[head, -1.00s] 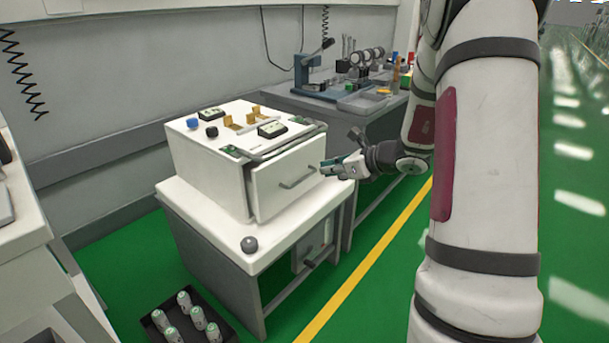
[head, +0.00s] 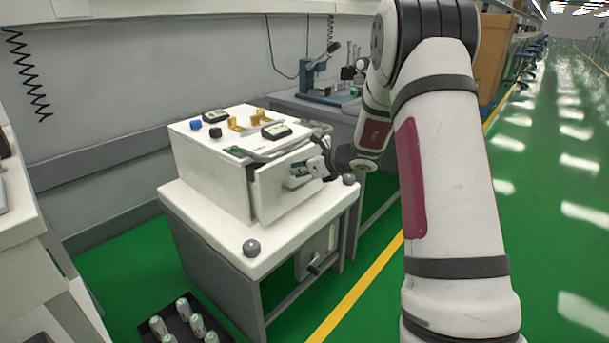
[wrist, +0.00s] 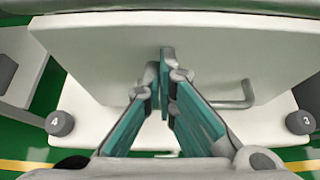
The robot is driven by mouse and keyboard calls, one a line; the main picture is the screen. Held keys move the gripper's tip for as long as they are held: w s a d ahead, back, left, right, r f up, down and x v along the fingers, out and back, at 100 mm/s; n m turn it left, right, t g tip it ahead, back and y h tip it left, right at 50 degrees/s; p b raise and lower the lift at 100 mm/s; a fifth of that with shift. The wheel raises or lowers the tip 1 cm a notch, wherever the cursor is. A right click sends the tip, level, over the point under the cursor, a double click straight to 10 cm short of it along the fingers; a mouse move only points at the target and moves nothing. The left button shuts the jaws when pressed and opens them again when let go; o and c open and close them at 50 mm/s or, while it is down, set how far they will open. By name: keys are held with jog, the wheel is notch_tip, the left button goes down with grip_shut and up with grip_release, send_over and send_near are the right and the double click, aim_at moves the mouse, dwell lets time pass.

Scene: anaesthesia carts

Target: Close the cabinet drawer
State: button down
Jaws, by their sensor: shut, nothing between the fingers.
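The white cabinet (head: 205,170) stands on a white-topped table. Its drawer front (head: 280,200) faces right and stands slightly out from the cabinet body, and also fills much of the wrist view (wrist: 110,50).
Round grey knobs (head: 251,247) sit at the table's (head: 300,228) corners. Gauges and small coloured knobs are on the cabinet top. A black tray (head: 178,318) with several bottles lies on the floor. A bench (head: 290,98) stands behind; green floor is clear to the right.

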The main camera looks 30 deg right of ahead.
aim_at(289, 164)
jog(key=w, duration=0.1)
jog(key=w+a, duration=0.1)
jog(key=w, duration=0.2)
jog(key=shift+w+a+p, duration=0.3)
jog(key=shift+a+p, duration=0.05)
